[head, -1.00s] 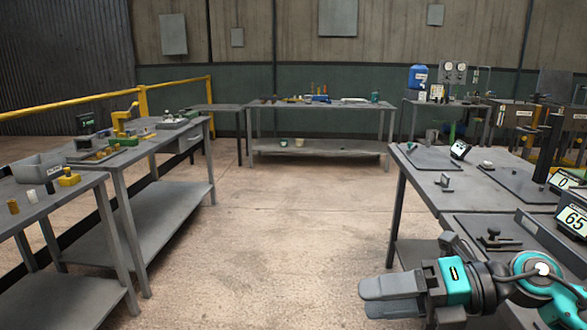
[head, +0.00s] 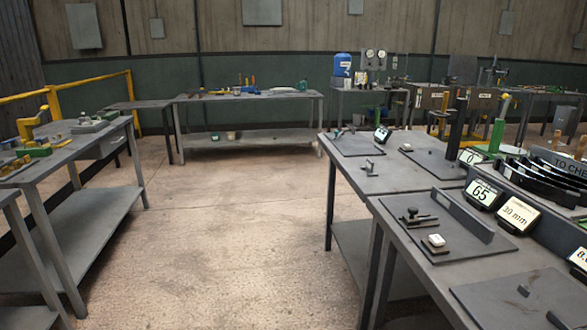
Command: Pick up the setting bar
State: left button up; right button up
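I cannot tell for sure which thing is the setting bar. On the right-hand table (head: 387,190), a long grey upright bar (head: 463,215) stands along the right side of a dark plate (head: 455,247). A small dark clamp-like piece (head: 416,216) and a small white-topped block (head: 435,241) sit on the same plate. Smaller dark pieces (head: 523,290) lie on a nearer plate at the lower right. Neither of my grippers shows in the head view.
Displays reading 65 (head: 481,193) and 30 mm (head: 517,213) stand behind the plates. A rack of dark curved pieces (head: 550,175) is at the right. A left bench (head: 85,160) and a back bench (head: 250,97) flank a wide clear floor (head: 220,220).

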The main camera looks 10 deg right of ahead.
aim_at(483, 233)
jog(key=z, duration=1.5)
jog(key=i+j, duration=0.2)
jog(key=j, duration=0.15)
jog(key=i+j, duration=0.15)
jog(key=j, duration=0.25)
jog(key=i+j, duration=0.2)
jog(key=j, duration=0.15)
jog(key=i+j, duration=0.15)
jog(key=j, duration=0.2)
jog(key=i+z, duration=0.05)
